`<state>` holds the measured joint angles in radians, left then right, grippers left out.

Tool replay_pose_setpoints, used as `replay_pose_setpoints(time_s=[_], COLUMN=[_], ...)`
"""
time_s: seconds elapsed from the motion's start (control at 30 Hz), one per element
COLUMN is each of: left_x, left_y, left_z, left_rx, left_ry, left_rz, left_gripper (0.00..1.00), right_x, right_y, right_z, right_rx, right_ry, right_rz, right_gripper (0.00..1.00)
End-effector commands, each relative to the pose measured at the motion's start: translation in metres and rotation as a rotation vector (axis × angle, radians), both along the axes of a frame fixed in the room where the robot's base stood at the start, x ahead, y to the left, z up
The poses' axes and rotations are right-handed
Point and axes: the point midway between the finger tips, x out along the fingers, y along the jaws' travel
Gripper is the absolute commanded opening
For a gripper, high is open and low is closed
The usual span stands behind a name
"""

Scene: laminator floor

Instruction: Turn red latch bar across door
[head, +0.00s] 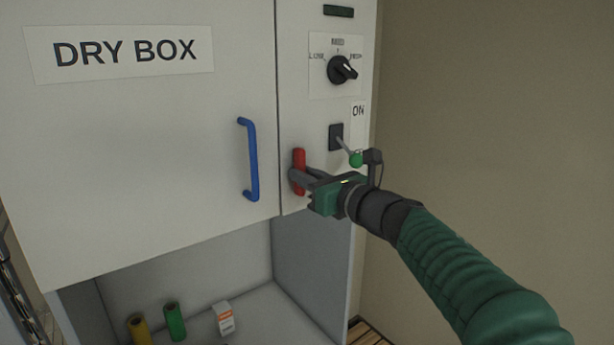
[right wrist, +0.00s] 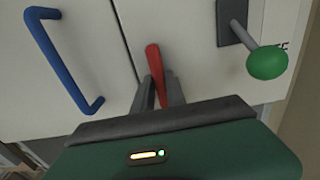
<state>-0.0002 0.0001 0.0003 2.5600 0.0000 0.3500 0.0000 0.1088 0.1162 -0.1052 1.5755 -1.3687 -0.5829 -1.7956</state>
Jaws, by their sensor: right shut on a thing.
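The red latch bar (head: 299,160) is upright on the cabinet face, just right of the seam beside the dry box door (head: 150,130). My right gripper (head: 298,176) comes in from the right and is shut on the lower part of the bar. In the right wrist view the red bar (right wrist: 154,66) stands nearly upright between the two fingers (right wrist: 160,92), its upper end showing above them. The bar does not lie across the door. The blue door handle (head: 251,160) is left of the bar. My left gripper is not in view.
A toggle lever with a green knob (head: 356,160) sticks out just above my right gripper, beside the ON label (head: 358,112). A black dial (head: 342,70) is higher up. Below, an open shelf (head: 270,305) holds yellow and green rolls and a small white box (head: 224,318).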

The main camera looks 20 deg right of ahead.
Motion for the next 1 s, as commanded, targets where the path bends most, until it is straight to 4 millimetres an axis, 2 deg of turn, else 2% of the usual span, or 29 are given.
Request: replay_pose_setpoints(time_s=[0.03,0.47,1.0], left_x=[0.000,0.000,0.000], left_y=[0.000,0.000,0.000], left_z=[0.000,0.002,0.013], left_rx=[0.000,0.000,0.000], left_ry=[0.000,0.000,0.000], left_rz=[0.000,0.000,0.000], left_gripper=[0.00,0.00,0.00], right_x=[0.000,-0.001,0.000], right_y=[-0.005,-0.005,-0.006], right_z=[-0.001,-0.001,0.000], right_rx=[-0.001,0.094,0.535], right_ry=[0.002,0.037,0.200], right_rz=[-0.010,-0.009,-0.012], right_gripper=[0.00,0.00,0.00])
